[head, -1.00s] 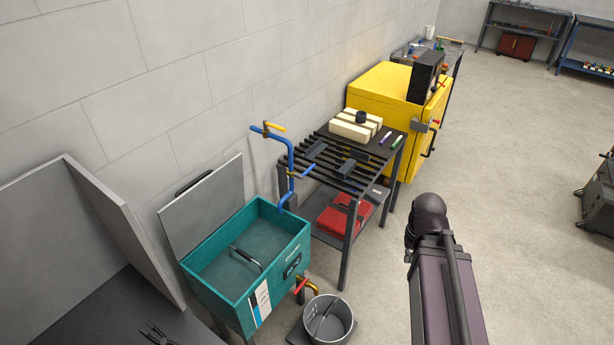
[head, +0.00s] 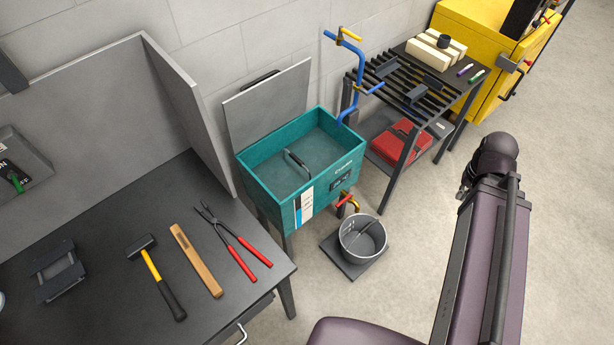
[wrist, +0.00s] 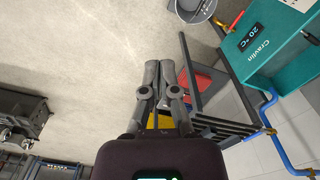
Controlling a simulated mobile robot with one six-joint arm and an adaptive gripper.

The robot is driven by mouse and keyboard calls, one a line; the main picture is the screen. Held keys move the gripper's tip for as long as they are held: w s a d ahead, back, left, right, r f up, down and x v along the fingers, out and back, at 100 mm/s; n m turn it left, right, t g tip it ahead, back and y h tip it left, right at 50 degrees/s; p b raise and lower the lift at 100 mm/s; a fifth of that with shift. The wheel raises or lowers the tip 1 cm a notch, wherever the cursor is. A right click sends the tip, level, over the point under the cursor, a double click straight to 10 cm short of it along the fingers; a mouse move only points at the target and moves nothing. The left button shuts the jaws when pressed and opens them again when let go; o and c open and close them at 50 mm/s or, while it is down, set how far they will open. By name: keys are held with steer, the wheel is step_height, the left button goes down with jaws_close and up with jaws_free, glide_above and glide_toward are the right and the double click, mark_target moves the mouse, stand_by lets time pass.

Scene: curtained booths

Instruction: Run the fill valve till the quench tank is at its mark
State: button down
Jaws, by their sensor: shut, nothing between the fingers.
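The teal quench tank (head: 325,190) stands against the wall with its grey lid (head: 268,100) raised. A white strip with blue on it (head: 304,208), perhaps the level gauge, is on its front; I cannot read a level or mark. My gripper (wrist: 160,78) is shut and empty, over the floor and apart from the tank (wrist: 272,62) and blue pipe (wrist: 283,150), which show at right in the wrist view.
A brass drain with a red handle (head: 345,199) is above a metal bucket (head: 363,240). A slatted rack (head: 412,92) stands right of the tank, with a yellow furnace (head: 478,50) beyond. A tool bench (head: 110,250) is at front left. Floor at right is clear.

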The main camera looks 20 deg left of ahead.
steer(key=c, duration=0.9)
jaws_free()
steer(key=shift+f, duration=0.1)
steer(key=o, duration=0.3)
steer(key=shift+w+f+b, duration=0.2)
steer(key=shift+w+b, duration=0.1)
steer(key=w+a+f+m+t+b, duration=0.35)
steer(key=w+b, duration=0.25)
steer(key=w, duration=0.2)
steer(key=w+a+f+m+t+y+b, duration=0.1)
steer(key=w+a+f+m+t+b, duration=0.2)
steer(key=w+f+b, duration=0.4)
steer(key=w+a+f+m+t+b, duration=0.1)
steer(key=w+a+f+t+b, duration=0.15)
steer(key=w+a+b, duration=0.4)
steer(key=w+a+f+m+t+y+b, duration=0.1)
steer(key=w+a+m+t+y+b, duration=0.4)
steer(key=w+a+b, duration=0.8)
steer(key=a+m+t+b, duration=0.3)
steer(key=a+t, duration=0.1)
steer(key=shift+w+f+y, duration=0.15)
steer(key=shift+f+y, duration=0.2)
steer(key=shift+y, duration=0.05)
steer(key=shift+a, duration=0.1)
steer(key=shift+w, duration=0.1)
